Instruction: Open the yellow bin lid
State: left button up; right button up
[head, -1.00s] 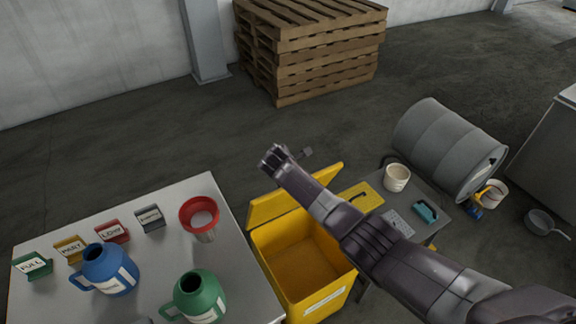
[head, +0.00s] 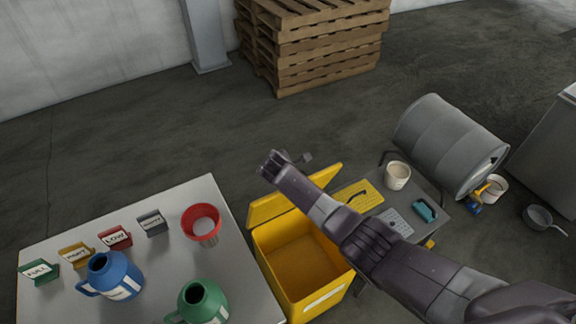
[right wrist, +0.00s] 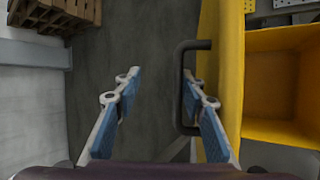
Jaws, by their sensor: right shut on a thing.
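The yellow bin (head: 325,303) stands between two tables, and its empty inside shows. Its yellow lid (head: 272,205) stands raised along the bin's far side. In the right wrist view the lid (right wrist: 228,70) is a yellow panel with a dark bar handle (right wrist: 187,90); the open bin (right wrist: 275,132) is to its right. My right gripper (head: 272,165) is above and beyond the lid. My right arm hides part of the lid and bin. My left gripper is out of view.
A metal table (head: 65,300) at left holds blue and green jugs, a red funnel and several label stands. A smaller table (head: 432,234) at right holds a white cup. A grey drum (head: 450,145) lies behind it. Floor beyond the bin is clear up to stacked pallets (head: 320,50).

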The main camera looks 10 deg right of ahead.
jog(key=r, duration=0.1)
jog(key=w+a+r+p, duration=0.1)
jog(key=r, duration=0.1)
jog(key=w+r+p, duration=0.1)
jog(key=shift+a+r, duration=0.2)
jog(key=shift+a, duration=0.2)
jog(key=shift+c, duration=0.3)
jog(key=p, duration=0.1)
jog(key=r+p, duration=0.1)
jog(key=s+r+p, duration=0.1)
jog(key=shift+a+r, duration=0.25)
jog(key=shift+a, duration=0.1)
jog(key=shift+s+t, duration=0.1)
jog(key=shift+t, duration=0.2)
jog(key=v, duration=1.3)
jog(key=shift+s, duration=0.6)
jog(key=shift+c, duration=0.3)
